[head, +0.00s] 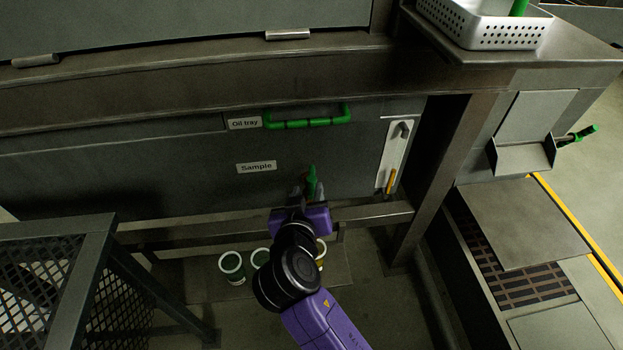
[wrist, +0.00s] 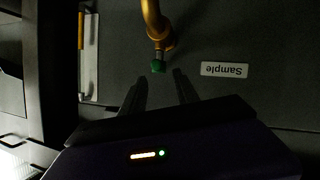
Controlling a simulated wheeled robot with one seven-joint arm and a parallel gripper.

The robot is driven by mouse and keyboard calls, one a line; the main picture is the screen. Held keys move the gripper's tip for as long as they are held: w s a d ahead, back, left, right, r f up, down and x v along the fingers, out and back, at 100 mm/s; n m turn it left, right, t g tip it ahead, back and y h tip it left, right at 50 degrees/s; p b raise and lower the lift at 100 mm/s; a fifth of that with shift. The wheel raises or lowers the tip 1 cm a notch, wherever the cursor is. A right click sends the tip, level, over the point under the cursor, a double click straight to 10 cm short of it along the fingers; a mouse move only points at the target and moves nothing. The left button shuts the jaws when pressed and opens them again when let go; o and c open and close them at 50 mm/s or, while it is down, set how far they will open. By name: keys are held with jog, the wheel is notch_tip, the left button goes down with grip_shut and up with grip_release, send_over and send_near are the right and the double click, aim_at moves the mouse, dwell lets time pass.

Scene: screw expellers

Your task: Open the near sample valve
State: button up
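The sample valve shows a green handle (head: 312,180) on the grey panel, below and right of the "Sample" label (head: 256,167). In the wrist view a brass-coloured spout (wrist: 153,20) ends at a small green part (wrist: 158,67). My gripper (head: 307,191) is at the valve in the head view and partly covers it. In the wrist view my gripper (wrist: 159,80) has its two dark fingers apart, with the green part just beyond and between the tips. I see no contact. The spout is mostly hidden in the head view.
A green "Oil tray" handle (head: 308,122) is above the valve. A rail (head: 370,216) crosses under the panel. A mesh-sided stand (head: 60,290) is at left. A white holder (head: 393,155) hangs at right.

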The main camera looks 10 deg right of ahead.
aim_at(311, 183)
jog(key=b+x, duration=0.2)
jog(key=x, duration=0.5)
jog(key=shift+w+d+f, duration=0.15)
jog(key=shift+w+f, duration=0.15)
grip_shut()
